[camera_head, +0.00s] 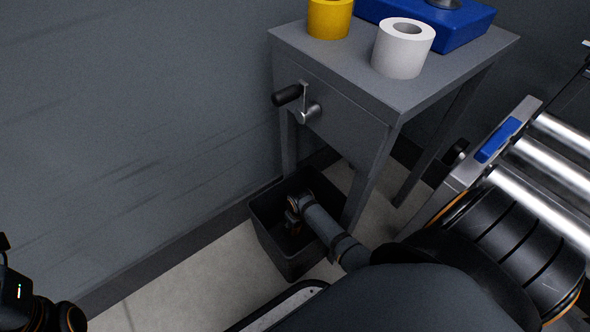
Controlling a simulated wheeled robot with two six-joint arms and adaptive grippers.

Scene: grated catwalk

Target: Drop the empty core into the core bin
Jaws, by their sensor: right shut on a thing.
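The core bin (275,237) is a dark open-topped bin on the floor, against the front of the grey stand. My right arm reaches down over its near rim. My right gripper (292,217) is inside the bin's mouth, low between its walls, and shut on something. Only a small brownish bit shows at the fingers; I take it for the empty core, mostly hidden by the gripper and the bin's shadow. Part of my left arm shows at the lower left corner; its fingers are not in view.
The grey stand (340,125) has a crank handle (287,95) on its front. A white roll (403,50), a yellow roll (330,17) and a blue base (455,28) are on top. A roller conveyor (550,165) is at right. A wall bounds the left.

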